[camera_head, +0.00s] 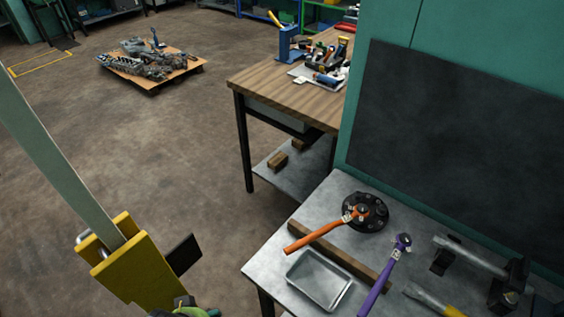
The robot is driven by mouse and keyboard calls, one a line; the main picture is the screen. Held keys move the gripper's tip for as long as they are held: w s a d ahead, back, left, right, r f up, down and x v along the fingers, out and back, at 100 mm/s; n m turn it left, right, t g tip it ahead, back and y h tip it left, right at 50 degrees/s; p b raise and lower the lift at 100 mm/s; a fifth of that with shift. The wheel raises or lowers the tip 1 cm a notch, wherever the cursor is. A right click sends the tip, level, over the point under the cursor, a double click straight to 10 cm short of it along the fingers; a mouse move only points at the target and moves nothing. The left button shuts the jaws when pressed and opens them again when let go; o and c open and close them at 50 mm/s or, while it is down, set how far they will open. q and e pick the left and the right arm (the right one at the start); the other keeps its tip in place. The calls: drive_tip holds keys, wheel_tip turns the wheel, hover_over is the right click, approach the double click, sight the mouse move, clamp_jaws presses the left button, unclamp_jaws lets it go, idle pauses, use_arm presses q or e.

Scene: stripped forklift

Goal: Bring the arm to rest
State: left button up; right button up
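Neither of my grippers shows in the head view, and no arm link can be made out for certain. A small green and dark piece (197,311) is cut off by the bottom edge, and I cannot tell what it belongs to. In front of me is a metal-topped table (262,262) with an orange-handled tool (318,234), a purple-handled tool (385,275) and a shallow metal tray (319,279) on it. A dark round part (372,213) lies at the orange tool's head.
A yellow bracket (145,278) with a long grey bar (55,165) stands at lower left. A wooden workbench (275,88) with tools stands behind the metal table, beside a green panel (470,25). A pallet with machine parts (150,65) lies on open floor (160,130).

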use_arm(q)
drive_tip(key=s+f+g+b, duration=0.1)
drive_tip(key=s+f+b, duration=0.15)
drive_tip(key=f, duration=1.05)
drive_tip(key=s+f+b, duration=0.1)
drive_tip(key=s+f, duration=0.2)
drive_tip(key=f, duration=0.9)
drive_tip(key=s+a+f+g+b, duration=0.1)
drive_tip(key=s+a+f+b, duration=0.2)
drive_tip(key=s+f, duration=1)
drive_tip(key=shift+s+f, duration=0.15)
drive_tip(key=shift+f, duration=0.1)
